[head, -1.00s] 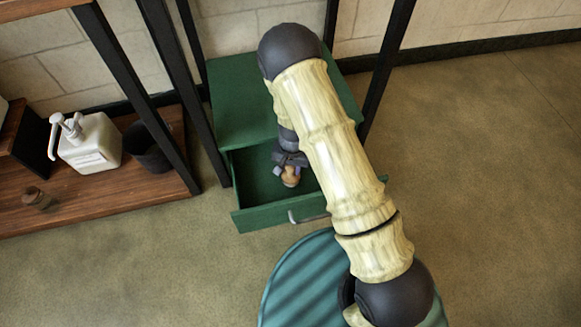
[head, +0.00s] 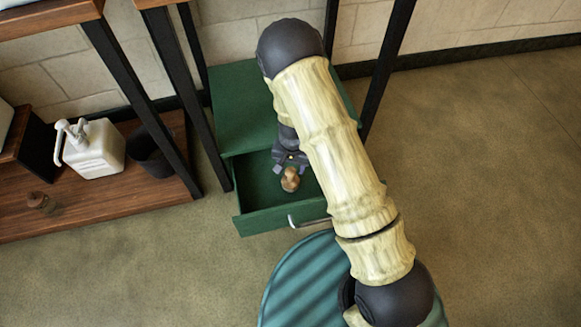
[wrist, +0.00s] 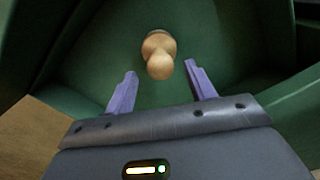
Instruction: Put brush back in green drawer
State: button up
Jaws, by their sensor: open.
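The brush (head: 290,180), with a rounded tan wooden handle, is inside the open green drawer (head: 262,222). In the wrist view the brush (wrist: 159,54) stands on the drawer floor just beyond the fingertips, apart from both. My gripper (head: 291,172) is over the drawer, partly hidden by my arm. In the wrist view my gripper (wrist: 160,70) has its two purple fingers spread, with nothing between them. The brush's lower end is mostly hidden under its handle.
The green cabinet (head: 235,105) stands against the wall between black metal legs. At left, a wooden shelf (head: 85,205) holds a white pump bottle (head: 95,148), a dark cup (head: 150,150) and a small brown object (head: 40,202). The floor (head: 480,190) at right is clear.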

notch_tip(320, 180, up, 8)
jog(key=p, duration=0.3)
jog(key=shift+d+f+p, duration=0.15)
jog(key=shift+p, duration=0.2)
jog(key=s+d+r+t, duration=0.1)
jog(key=s+d+r, duration=0.3)
jog(key=r, duration=0.4)
jog(key=s+d+r+n, duration=0.1)
jog(key=s+d+r, duration=0.3)
jog(key=d+r, duration=0.2)
jog(key=s+d+r+n+t, duration=0.1)
jog(key=s+d+r, duration=0.3)
jog(key=r, duration=0.6)
jog(key=shift+d+t, duration=0.3)
jog(key=shift+d, duration=0.8)
jog(key=shift+r, duration=0.15)
